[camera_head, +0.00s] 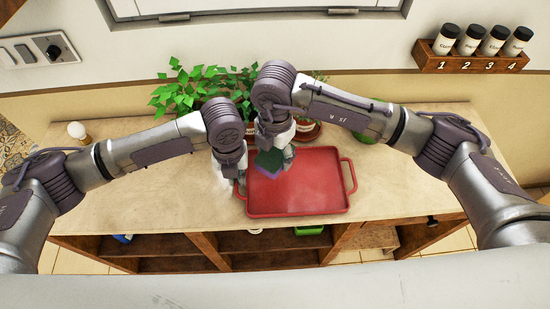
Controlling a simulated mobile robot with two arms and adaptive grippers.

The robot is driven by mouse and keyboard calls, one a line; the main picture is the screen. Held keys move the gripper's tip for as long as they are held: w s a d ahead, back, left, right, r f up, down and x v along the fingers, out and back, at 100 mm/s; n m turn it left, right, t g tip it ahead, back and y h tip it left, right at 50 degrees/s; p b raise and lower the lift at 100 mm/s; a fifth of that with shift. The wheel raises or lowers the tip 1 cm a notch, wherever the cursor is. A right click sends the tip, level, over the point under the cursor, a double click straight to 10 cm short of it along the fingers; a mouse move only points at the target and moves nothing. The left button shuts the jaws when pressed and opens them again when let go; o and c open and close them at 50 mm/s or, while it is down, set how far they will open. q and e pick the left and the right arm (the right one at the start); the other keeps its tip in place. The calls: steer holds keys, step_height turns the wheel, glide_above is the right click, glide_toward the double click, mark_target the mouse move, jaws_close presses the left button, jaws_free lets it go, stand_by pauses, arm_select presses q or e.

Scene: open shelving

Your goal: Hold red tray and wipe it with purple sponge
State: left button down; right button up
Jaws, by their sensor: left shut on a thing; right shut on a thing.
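The red tray (315,192) lies on the counter top, with a loop handle at its right end. My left gripper (238,182) is at the tray's left end, shut on the tray's left handle, which is mostly hidden behind the fingers. My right gripper (274,157) is shut on the purple sponge (267,171), above the tray's upper left part. The sponge has a dark green face and a purple side. I cannot tell whether it touches the tray.
Potted green plants (185,90) stand behind the grippers against the wall. A small white round-topped object (77,131) is at the counter's left. A wooden rack (470,57) with labelled jars hangs at upper right. Open shelves (270,260) lie below the counter's front edge.

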stand_by(0.3)
stand_by(0.4)
arm_select(q)
steer(key=c, duration=1.2)
jaws_free()
step_height(320, 180, up, 12)
